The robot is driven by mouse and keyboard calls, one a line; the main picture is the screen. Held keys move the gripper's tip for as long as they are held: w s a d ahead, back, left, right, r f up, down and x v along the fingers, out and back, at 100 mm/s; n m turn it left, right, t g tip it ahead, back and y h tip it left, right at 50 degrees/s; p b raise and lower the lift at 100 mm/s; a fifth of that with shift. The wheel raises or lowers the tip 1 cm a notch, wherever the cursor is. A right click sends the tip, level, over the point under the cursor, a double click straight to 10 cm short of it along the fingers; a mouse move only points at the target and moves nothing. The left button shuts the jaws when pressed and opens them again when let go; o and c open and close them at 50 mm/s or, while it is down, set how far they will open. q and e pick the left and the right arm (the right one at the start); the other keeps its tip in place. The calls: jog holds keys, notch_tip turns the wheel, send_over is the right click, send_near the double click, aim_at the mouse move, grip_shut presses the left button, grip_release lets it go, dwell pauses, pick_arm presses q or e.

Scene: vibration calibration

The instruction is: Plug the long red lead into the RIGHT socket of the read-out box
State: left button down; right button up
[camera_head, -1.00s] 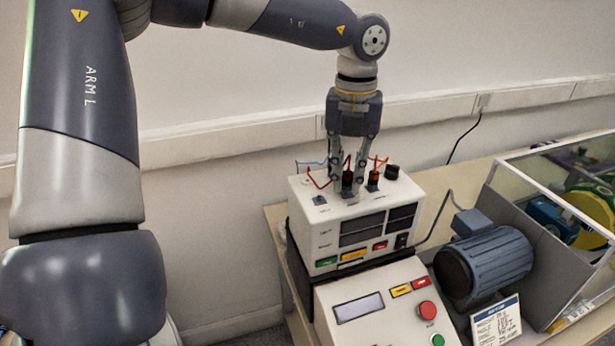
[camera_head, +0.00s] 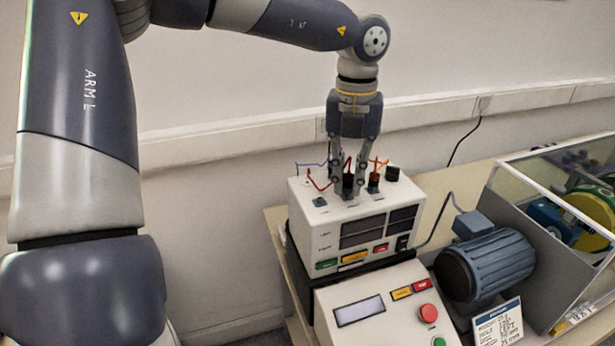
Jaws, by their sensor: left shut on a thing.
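The white read-out box (camera_head: 305,222) stands on the bench with leads and dark fittings on its top. My left gripper (camera_head: 349,188) points straight down over the middle of the top, its fingers shut on the dark plug (camera_head: 348,182) of the red lead (camera_head: 319,181). The plug is upright at the top face; whether it is fully seated I cannot tell. A dark square socket (camera_head: 320,201) shows left of the gripper. To the right, a dark plug with an orange lead (camera_head: 374,180) stands upright on the box. My right gripper is not in view.
A black knob (camera_head: 392,173) is at the box's back right corner. A sloped control panel (camera_head: 380,290) stands in front. A blue-grey motor (camera_head: 485,262) and a clear-sided enclosure (camera_head: 545,215) are at the right. A blue wire (camera_head: 311,163) runs behind the red lead.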

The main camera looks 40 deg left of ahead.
pick_arm(q)
jog(key=shift+f+b, duration=0.6)
jog(key=shift+b, duration=0.35)
dwell(2.1)
dwell(0.4)
jog(key=m, duration=0.4)
jog(key=shift+p, duration=0.3)
jog(key=shift+m, duration=1.1)
jog(key=shift+m+p, duration=0.35)
jog(key=shift+m, duration=0.65)
jog(key=m, duration=0.4)
jog(key=shift+p, duration=0.4)
